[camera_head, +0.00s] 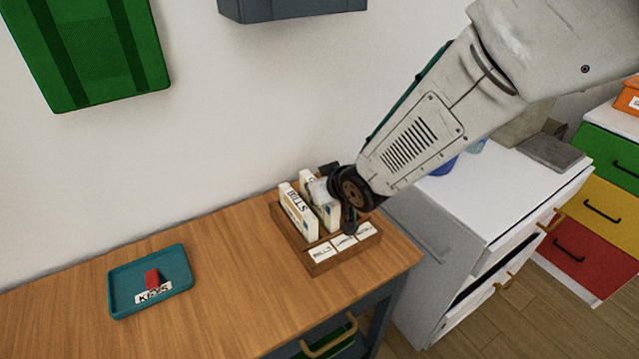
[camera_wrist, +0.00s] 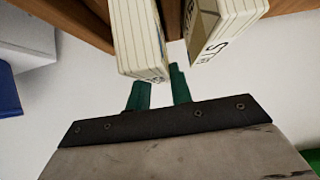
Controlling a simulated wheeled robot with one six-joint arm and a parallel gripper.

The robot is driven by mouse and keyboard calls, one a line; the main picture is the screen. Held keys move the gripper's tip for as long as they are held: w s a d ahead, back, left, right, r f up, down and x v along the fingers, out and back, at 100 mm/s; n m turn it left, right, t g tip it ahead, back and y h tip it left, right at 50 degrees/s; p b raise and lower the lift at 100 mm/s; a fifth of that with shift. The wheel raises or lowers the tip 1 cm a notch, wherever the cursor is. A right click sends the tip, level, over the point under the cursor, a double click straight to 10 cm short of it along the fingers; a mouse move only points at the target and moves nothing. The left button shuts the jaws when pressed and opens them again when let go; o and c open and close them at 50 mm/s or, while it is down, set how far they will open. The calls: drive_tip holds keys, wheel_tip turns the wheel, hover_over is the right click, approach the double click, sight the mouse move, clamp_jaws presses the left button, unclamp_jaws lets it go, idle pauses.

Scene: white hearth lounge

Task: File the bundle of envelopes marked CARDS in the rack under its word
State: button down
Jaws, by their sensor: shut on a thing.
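A wooden rack (camera_head: 345,257) stands near the right end of the wooden table, with three white labels at its front. The left label reads BILLS (camera_head: 321,252); the other two are too small to read surely. A cream bundle with partly readable dark lettering (camera_head: 298,213) stands upright in the left slot. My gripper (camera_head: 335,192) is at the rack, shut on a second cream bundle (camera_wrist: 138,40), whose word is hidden. In the head view this bundle (camera_head: 333,216) is upright, right of the first, around the middle slot. My wrist hides part of the rack's right side.
A teal tray (camera_head: 117,295) with a red item and a KEYS label lies on the table's left part. The wood between is clear. A white cabinet (camera_head: 465,205) stands right of the table. A green wall unit (camera_head: 95,50) hangs above.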

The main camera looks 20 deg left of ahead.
sight(335, 204)
drive_tip(key=shift+f, duration=0.75)
drive_tip(key=c, duration=1.2)
unclamp_jaws()
drive_tip(key=shift+o, duration=0.2)
drive_tip(key=v, duration=0.8)
drive_tip(key=shift+a, duration=0.1)
